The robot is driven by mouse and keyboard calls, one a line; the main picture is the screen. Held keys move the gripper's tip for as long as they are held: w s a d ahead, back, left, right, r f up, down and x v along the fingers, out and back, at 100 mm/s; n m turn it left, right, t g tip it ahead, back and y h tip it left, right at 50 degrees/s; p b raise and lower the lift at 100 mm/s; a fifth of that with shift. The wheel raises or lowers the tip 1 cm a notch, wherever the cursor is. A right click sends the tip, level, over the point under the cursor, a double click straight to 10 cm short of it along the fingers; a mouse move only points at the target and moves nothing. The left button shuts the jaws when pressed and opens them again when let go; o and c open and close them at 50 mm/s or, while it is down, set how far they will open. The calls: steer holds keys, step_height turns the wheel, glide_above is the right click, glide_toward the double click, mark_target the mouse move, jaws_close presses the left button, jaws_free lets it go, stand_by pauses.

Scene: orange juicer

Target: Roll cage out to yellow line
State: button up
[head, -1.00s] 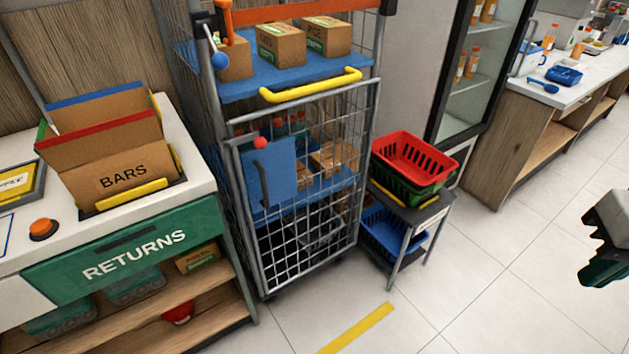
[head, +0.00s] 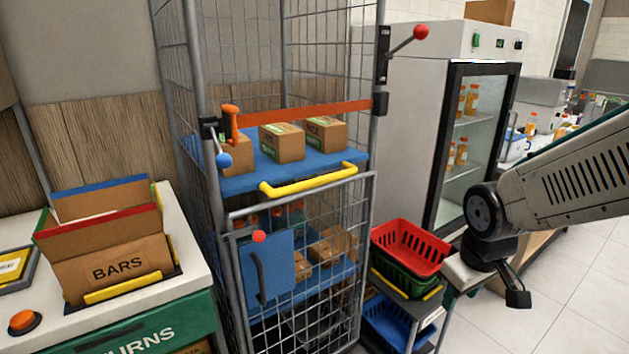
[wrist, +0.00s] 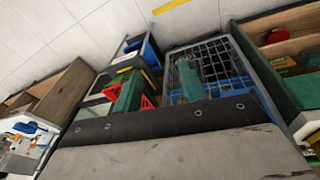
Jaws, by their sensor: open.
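The roll cage (head: 372,230) stands against the wall, with blue shelves, cartons and a mesh front gate. A blue panel (head: 267,268) with a dark lever and red knob is on the gate. My gripper (wrist: 158,85) is open and empty, its green fingers apart in the wrist view. The yellow line (wrist: 172,6) shows on the floor in the wrist view.
A stand with red (head: 410,247) and blue baskets is close to the cage's right. A glass-door fridge (head: 470,140) is behind it. The returns counter (head: 190,255) with a BARS box (head: 112,268) is on the left. Open floor lies at the right.

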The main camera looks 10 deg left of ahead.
steer(key=w+a+f+n+t+y, duration=0.1)
steer(key=w+a+f+n+t, duration=0.15)
steer(key=w+a, duration=0.4)
steer(key=w+a+f+n+t+y, duration=0.25)
steer(key=w+a+n, duration=0.2)
steer(key=w, duration=0.25)
steer(key=n+t+y, duration=0.7)
steer(key=n+y, duration=0.4)
steer(key=n, duration=0.2)
glide_toward(320, 184)
steer(key=x, duration=0.5)
steer(key=shift+w+a+r, duration=0.15)
steer(key=shift+w+r, duration=0.05)
steer(key=x, duration=0.7)
steer(key=shift+w+a+f, duration=0.1)
steer(key=shift+a, duration=0.05)
jaws_close()
